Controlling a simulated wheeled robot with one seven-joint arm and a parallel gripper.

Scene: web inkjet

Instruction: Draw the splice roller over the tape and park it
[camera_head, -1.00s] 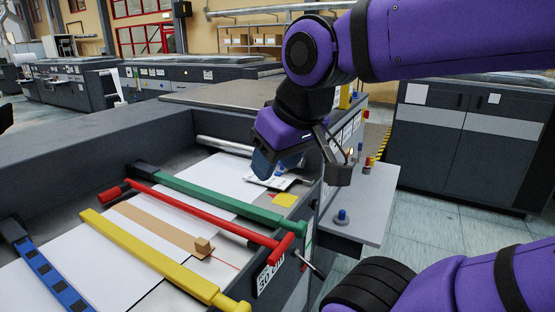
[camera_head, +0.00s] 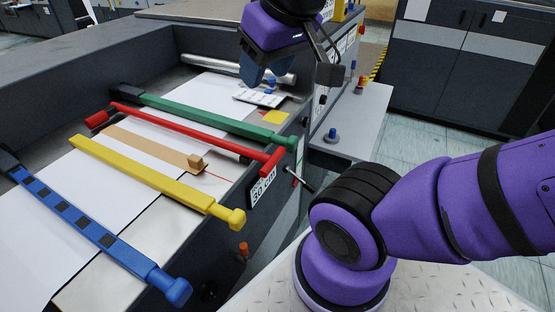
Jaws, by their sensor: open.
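A tan tape strip (camera_head: 150,148) lies on the white web, with a small wooden block (camera_head: 196,163) at its right end. A red bar (camera_head: 190,130) with a crosspiece at its near right end lies just beyond the tape. A yellow bar (camera_head: 145,178) lies on the near side, a green bar (camera_head: 210,119) beyond the red one, and a blue bar with dark squares (camera_head: 90,232) nearest. I cannot tell for certain which bar is the splice roller. My gripper (camera_head: 262,74) is open, raised above the far part of the bed, apart from the bars; its fingertips are partly hidden.
A grey side shelf (camera_head: 350,118) with a blue knob (camera_head: 332,136) adjoins the machine's right side. A white pad (camera_head: 259,98) and a yellow square (camera_head: 274,117) lie beyond the green bar. The machine's side wall (camera_head: 262,222) edges the bed. Dark cabinets (camera_head: 480,70) stand at the back right.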

